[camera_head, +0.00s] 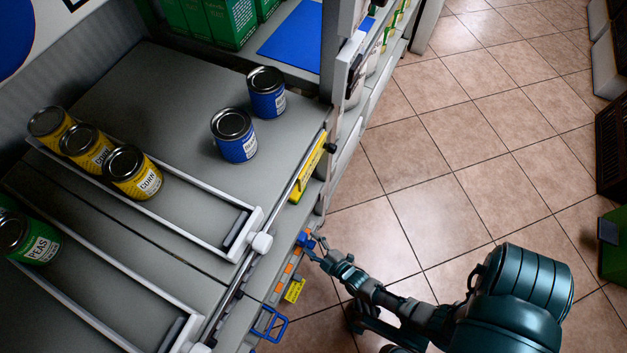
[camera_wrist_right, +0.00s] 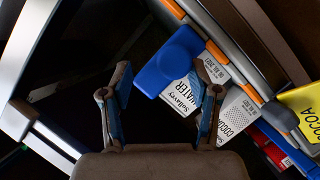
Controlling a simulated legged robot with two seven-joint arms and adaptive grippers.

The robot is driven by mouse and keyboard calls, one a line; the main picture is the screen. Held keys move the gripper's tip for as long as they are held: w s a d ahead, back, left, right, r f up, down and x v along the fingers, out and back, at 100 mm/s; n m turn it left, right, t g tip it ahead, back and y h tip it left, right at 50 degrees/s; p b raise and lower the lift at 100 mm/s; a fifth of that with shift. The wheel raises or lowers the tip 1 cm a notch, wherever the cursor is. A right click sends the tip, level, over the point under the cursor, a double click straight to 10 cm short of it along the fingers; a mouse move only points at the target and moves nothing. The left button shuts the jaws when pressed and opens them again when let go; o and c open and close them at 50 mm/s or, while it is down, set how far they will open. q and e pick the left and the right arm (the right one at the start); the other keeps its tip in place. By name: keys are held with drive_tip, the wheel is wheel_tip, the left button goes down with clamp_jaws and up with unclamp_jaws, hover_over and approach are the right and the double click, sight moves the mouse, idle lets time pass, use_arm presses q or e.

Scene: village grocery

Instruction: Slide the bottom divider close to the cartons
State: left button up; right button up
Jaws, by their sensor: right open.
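My right gripper (camera_head: 311,247) is at the front edge of a lower shelf, below the shelf of cans. In the right wrist view it (camera_wrist_right: 166,88) is open, with nothing between its fingers. A blue plastic piece (camera_wrist_right: 168,62), apparently the divider's front end, is just beyond the fingers, close to the right finger. I cannot tell whether they touch. The rest of the divider is hidden. My left gripper is out of view.
Yellow corn cans (camera_head: 131,173) and blue cans (camera_head: 234,135) stand on the shelf above, with a white-railed can tray (camera_head: 210,237).

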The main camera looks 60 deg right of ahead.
drive_tip(key=r, duration=0.2)
drive_tip(key=d+r, duration=0.1)
drive_tip(key=r, duration=0.3)
drive_tip(key=shift+d+r, duration=0.15)
drive_tip(key=shift+d, duration=0.15)
drive_tip(key=shift+w+a+r, duration=0.1)
drive_tip(key=shift+a+r, duration=0.2)
drive_tip(key=shift+r, duration=0.2)
